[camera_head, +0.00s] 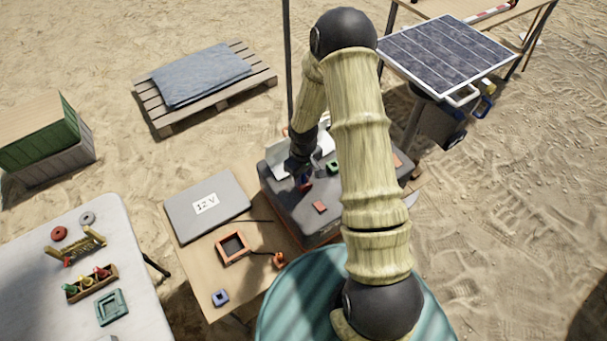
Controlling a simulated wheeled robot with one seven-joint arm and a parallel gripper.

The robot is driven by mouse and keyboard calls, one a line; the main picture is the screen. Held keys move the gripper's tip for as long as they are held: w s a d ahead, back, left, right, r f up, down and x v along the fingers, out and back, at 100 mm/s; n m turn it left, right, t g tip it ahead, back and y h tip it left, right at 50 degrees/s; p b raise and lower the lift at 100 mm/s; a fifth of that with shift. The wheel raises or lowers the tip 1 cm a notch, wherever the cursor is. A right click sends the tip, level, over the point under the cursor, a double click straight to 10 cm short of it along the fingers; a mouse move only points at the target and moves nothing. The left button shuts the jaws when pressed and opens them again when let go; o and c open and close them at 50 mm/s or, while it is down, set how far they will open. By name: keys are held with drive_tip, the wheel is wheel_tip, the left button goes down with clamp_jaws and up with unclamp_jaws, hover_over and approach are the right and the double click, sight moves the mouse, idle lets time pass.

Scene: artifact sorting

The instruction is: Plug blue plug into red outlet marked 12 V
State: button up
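My gripper (303,165) points down over the top of a dark grey box (284,205). Its fingers are small and dark, and I cannot tell whether they are open or shut. A small dark blue piece (304,180), possibly the blue plug, shows right at the fingertips. A red piece (307,187) is just below it on the box; whether they touch is unclear. Another red block-like piece (320,207) is nearer the box's front edge. A green piece (333,166) is to the right of the gripper.
A flat grey case labelled "12 V" (181,214) lies on the wooden table (205,287), with an orange frame (233,247), an orange piece (280,260) and a blue frame (220,297). A white table (32,290) stands left. A solar panel (445,55) stands behind right.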

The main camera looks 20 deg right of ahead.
drive_tip(key=shift+r, duration=0.1)
wheel_tip(320, 180, up, 12)
drive_tip(key=b, duration=0.1)
idle(0.6)
idle(0.4)
drive_tip(key=s+r+m+t, duration=0.2)
drive_tip(key=s+r+m, duration=0.3)
drive_tip(key=s+r, duration=0.6)
drive_tip(key=s, duration=0.3)
drive_tip(key=shift+s+r+m+t, duration=0.2)
drive_tip(key=shift+m+t, duration=0.1)
drive_tip(key=shift+m, duration=0.1)
